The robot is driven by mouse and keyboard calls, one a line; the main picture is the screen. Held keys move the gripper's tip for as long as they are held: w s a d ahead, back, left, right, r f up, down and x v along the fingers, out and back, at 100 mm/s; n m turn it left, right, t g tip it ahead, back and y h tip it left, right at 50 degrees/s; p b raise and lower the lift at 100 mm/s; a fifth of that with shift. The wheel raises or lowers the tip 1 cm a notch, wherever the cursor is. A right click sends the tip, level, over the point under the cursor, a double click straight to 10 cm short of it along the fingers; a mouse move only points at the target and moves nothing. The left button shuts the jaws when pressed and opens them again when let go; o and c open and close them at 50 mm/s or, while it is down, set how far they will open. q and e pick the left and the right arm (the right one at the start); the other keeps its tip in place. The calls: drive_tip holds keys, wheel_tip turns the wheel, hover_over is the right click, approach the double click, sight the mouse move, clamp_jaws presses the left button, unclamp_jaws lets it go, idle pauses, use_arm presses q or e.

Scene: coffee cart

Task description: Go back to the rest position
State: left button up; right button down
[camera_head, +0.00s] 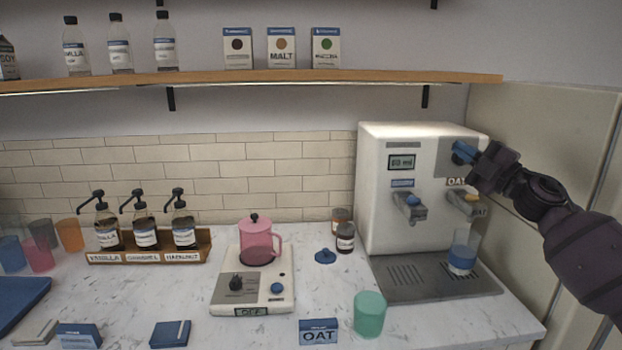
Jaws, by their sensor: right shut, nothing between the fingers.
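My right gripper (465,153) is shut and empty. Whether the fingertips touch the machine cannot be told. My right arm (585,245) comes in from the right edge. My left gripper is not in view.
A clear cup with blue on its lower part (463,254) stands on the drip tray (420,291). A green cup (369,314) and an OAT box (318,331) are near the counter front. A pink pot (256,236) sits on the hot plate (222,296). Syrup bottles (145,226) stand left.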

drive_tip(key=s+a+f+m+h, duration=0.1)
drive_tip(key=s+f+m+h, duration=0.35)
drive_tip(key=f, duration=0.55)
drive_tip(key=s+f+m+t+h, duration=0.1)
drive_tip(key=s+f+m+h, duration=0.4)
drive_tip(key=f, duration=0.5)
drive_tip(key=s+a+f+m+h, duration=0.1)
drive_tip(key=s+f+m+h, duration=0.2)
drive_tip(key=f+m, duration=0.5)
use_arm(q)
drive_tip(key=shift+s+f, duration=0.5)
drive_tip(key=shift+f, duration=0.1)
use_arm(e)
drive_tip(key=s+a+f+m+g+h, duration=0.1)
drive_tip(key=s+f+m+g, duration=0.4)
drive_tip(key=s+f, duration=1.9)
drive_tip(key=s+g+h, duration=0.1)
drive_tip(key=s, duration=0.2)
drive_tip(key=shift+s+a, duration=0.35)
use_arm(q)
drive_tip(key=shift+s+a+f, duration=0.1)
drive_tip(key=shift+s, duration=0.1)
